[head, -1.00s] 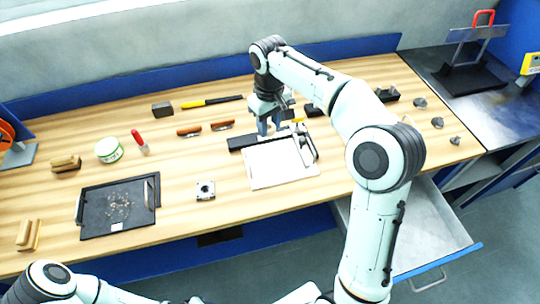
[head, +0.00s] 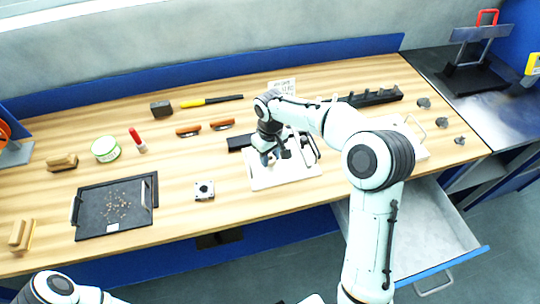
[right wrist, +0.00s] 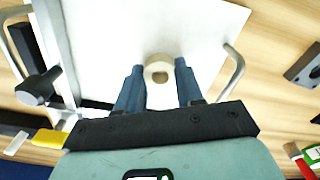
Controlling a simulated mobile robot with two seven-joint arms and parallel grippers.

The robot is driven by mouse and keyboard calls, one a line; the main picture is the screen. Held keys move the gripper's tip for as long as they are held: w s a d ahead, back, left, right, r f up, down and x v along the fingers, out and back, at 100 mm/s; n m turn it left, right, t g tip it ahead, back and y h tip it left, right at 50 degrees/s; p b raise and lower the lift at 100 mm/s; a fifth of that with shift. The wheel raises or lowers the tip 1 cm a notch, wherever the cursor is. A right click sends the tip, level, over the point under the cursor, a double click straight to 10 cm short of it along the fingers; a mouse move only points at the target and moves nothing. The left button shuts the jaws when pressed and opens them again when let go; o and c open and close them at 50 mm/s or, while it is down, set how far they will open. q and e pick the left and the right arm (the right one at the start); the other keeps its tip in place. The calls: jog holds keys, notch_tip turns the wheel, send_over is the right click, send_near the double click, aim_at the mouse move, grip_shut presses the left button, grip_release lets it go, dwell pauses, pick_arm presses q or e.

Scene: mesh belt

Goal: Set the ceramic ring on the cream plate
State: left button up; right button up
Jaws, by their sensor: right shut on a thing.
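The cream plate (head: 268,180) is a pale flat board with metal handles, lying on the bench under my right gripper. In the right wrist view the plate (right wrist: 205,28) fills the upper middle. My right gripper (head: 272,160) points down over it. The ceramic ring (right wrist: 158,62) is small, beige and round with a dark hole, and sits between the fingertips of my right gripper (right wrist: 160,80), which is shut on it. Whether the ring touches the plate cannot be told. My left gripper is out of view.
A black tray (head: 85,222) with crumbs lies left, and a small metal block (head: 204,190) lies left of the plate. A dark rack (head: 372,98) and another pale handled board (head: 418,152) lie to the right. A drawer (head: 440,235) stands open at the front right.

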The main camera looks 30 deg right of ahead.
jog(key=shift+f, duration=0.1)
jog(key=o, duration=1)
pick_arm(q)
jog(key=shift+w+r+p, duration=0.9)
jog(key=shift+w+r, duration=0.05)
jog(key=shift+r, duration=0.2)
pick_arm(e)
notch_tip(320, 180, up, 12)
jog(key=shift+r, duration=0.15)
